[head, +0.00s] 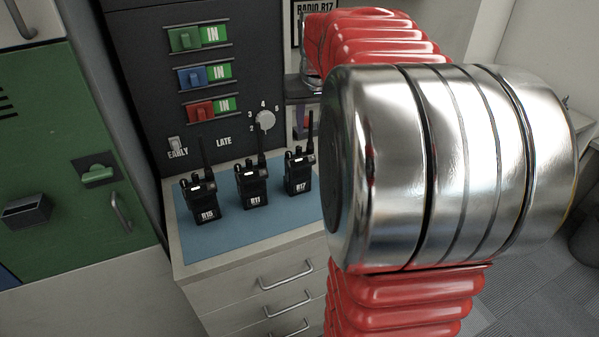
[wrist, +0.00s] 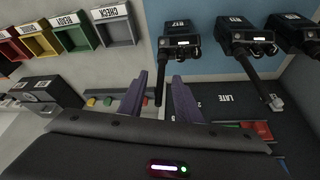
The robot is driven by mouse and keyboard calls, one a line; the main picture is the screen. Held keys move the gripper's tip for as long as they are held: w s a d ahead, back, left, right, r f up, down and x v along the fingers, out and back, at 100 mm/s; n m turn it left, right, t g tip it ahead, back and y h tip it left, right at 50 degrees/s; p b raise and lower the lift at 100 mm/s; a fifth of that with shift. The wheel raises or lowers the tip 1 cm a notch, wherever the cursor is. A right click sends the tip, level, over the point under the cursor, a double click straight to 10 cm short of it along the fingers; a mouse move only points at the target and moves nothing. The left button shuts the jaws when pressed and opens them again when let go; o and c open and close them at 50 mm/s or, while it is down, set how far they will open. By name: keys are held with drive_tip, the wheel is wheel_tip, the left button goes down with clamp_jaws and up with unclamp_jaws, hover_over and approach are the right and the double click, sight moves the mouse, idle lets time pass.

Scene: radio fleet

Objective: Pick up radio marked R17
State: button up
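The radio marked R17 (head: 298,175) stands upright on the blue mat (head: 225,232), rightmost of three black radios in the head view. In the wrist view the R17 radio (wrist: 180,47) is at the top centre, its label upside down. My gripper (wrist: 160,98) is open and empty, its two purple fingers apart. The R17 antenna shows in the gap between the fingers in that view; I cannot tell how deep. In the head view my gripper (head: 304,122) is small, behind the antenna, and partly hidden by my arm.
Radio R11 (head: 253,188) stands just left of R17, and another radio (head: 203,202) is further left. A dark panel (head: 140,80) with coloured sliders and a knob rises behind them. Trays marked READY (wrist: 72,32) and CHECK (wrist: 115,28) show in the wrist view.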

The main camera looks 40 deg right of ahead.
drive_tip(key=shift+c, duration=0.5)
clamp_jaws()
idle(1.1)
